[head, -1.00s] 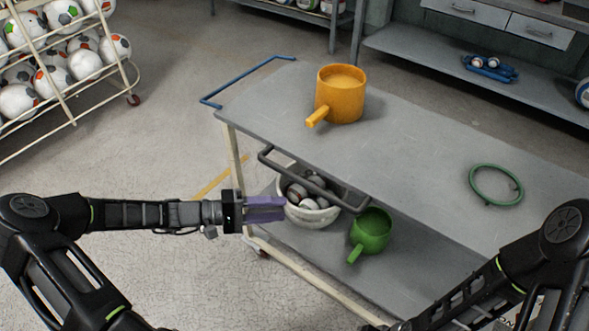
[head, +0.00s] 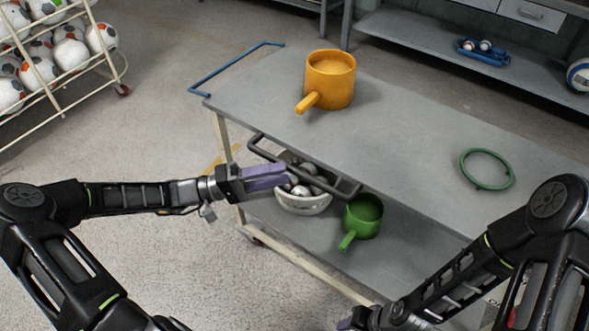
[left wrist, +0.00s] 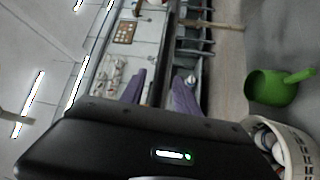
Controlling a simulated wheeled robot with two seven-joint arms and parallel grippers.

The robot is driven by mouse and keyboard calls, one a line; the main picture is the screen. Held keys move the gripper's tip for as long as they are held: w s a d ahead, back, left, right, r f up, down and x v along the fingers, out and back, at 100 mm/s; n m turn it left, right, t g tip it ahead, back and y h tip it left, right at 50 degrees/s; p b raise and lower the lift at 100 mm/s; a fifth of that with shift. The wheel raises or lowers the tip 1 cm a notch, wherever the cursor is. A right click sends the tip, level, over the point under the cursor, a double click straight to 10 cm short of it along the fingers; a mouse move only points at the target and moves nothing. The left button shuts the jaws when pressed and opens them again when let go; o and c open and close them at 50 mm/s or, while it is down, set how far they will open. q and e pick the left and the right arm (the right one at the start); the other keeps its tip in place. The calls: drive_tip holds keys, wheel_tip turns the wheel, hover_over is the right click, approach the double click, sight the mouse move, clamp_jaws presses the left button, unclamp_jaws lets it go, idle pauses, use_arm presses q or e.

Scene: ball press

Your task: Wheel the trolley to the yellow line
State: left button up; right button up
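The grey two-tier trolley (head: 405,135) stands in front of me, with a blue handle (head: 237,68) at its far left end. A black bar handle (head: 300,165) is on its near side. A short piece of the yellow line (head: 222,157) shows on the floor left of the trolley, partly behind my left arm. My left gripper (head: 284,177) has purple fingers, close to the black bar; contact cannot be told. In the left wrist view its fingers (left wrist: 160,92) are apart with nothing between them.
On the trolley top are an orange mug (head: 330,82) and a green ring (head: 487,170). Its lower shelf holds a white bowl of balls (head: 303,203) and a green mug (head: 363,217). A ball rack (head: 62,106) stands at left, shelving (head: 420,45) behind. Floor at lower left is clear.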

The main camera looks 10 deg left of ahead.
sight(295, 169)
use_arm(q)
drive_tip(key=shift+x, duration=2.25)
drive_tip(key=shift+c, duration=0.4)
clamp_jaws()
